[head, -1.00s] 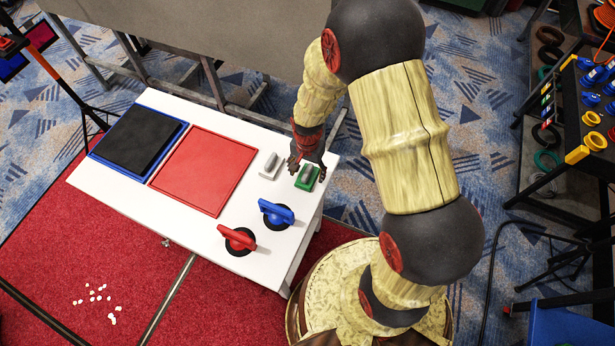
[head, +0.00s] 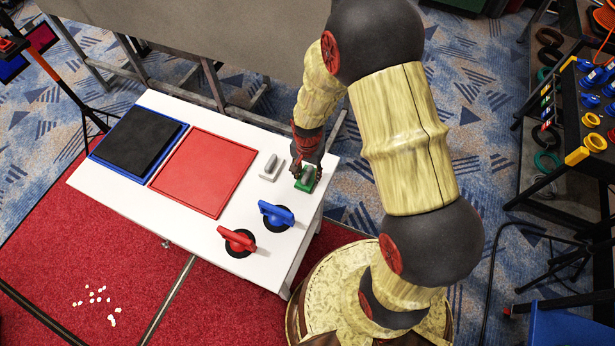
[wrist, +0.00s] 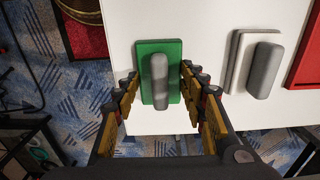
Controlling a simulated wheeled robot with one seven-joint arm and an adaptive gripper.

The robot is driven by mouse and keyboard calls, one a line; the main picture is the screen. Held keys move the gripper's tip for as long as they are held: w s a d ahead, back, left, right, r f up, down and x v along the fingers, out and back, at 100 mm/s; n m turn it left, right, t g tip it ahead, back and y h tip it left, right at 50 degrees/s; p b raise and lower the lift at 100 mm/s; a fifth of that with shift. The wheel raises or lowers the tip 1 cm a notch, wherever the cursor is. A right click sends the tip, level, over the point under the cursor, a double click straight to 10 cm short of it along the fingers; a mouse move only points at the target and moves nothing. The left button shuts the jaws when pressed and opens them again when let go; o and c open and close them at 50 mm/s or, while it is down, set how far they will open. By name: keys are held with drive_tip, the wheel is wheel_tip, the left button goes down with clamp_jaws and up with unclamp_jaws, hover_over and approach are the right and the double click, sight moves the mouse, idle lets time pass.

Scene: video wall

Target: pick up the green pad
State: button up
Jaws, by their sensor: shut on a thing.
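The green pad (wrist: 145,66) has a grey upright grip bar (wrist: 159,80) along its middle. It is on the white table, near the right end in the head view (head: 305,188). My gripper (wrist: 160,74) has one finger at each long side of the pad in the wrist view, shut on it. In the head view my gripper (head: 303,172) comes down over the pad and partly hides it. I cannot see any clear gap between the pad and the table.
A white pad with a grey bar (head: 270,166) is close by on the left. The white table (head: 200,228) also bears a red panel (head: 203,170), a black panel with blue rim (head: 138,138), a blue knob (head: 276,213) and a red knob (head: 237,240).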

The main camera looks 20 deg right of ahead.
sight(307, 172)
drive_tip(key=shift+r, duration=0.1)
drive_tip(key=shift+c, duration=0.4)
drive_tip(key=shift+r, duration=0.5)
wheel_tip(307, 172, up, 2)
drive_tip(key=shift+r+p, duration=0.15)
drive_tip(key=shift+p, duration=0.35)
drive_tip(key=s+a+r+p, duration=0.3)
drive_tip(key=s+a+r, duration=0.3)
drive_tip(key=a+r, duration=0.3)
drive_tip(key=shift+s+a+r, duration=0.3)
drive_tip(key=shift+a, duration=1.4)
